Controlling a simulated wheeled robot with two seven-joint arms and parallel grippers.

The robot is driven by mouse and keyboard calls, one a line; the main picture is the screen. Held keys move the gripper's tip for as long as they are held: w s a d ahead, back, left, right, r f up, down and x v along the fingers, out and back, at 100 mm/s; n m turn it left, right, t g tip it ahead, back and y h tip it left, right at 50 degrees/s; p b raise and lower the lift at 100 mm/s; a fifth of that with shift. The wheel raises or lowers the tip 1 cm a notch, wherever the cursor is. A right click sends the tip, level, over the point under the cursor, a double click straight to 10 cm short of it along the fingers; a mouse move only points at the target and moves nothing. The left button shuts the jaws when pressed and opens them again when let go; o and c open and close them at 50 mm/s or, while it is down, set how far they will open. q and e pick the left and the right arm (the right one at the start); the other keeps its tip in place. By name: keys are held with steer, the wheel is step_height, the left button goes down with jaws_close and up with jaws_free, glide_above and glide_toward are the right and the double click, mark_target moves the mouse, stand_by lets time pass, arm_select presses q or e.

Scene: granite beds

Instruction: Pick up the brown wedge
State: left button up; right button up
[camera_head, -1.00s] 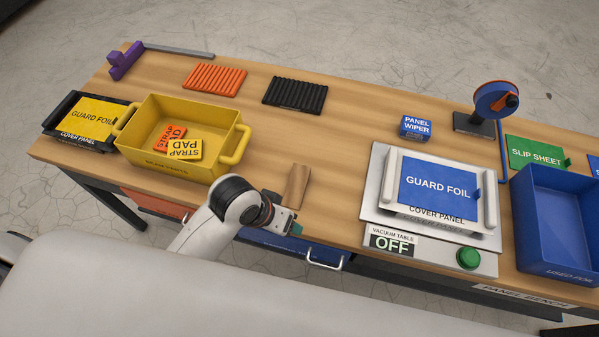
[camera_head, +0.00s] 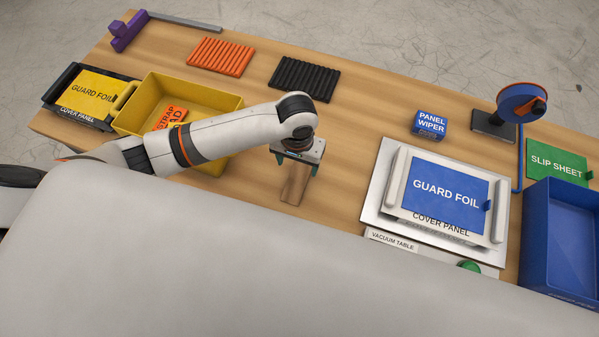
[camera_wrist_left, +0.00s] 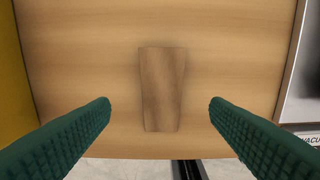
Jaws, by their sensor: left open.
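The brown wedge (camera_head: 293,184) lies on the wooden bench top, near its front edge. In the left wrist view the wedge (camera_wrist_left: 161,88) sits in the middle, slightly narrower toward the bottom. My left gripper (camera_head: 296,166) is above the wedge, pointing down, with its green fingers on either side. In the left wrist view the open fingers (camera_wrist_left: 160,103) flank the lower part of the wedge with a gap on both sides, empty. The gripper partly hides the far end of the wedge in the head view. My right gripper is not in view.
A yellow bin (camera_head: 226,100) stands left of the wedge, partly behind my left arm. The vacuum table (camera_head: 375,205) with a cover panel and blue guard foil is to the right. Black rods (camera_head: 304,79) and orange rods (camera_head: 221,56) lie behind. Bench around the wedge is clear.

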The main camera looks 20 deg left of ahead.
mark_target(299, 174)
arm_select(q)
steer(key=shift+w+f+p, duration=0.15)
steer(key=shift+f+p, duration=0.15)
steer(key=shift+f, duration=1.4)
steer(key=shift+w+f+p, duration=0.15)
steer(key=shift+f+p, duration=0.1)
steer(key=shift+f, duration=1.45)
steer(key=c, duration=1.1)
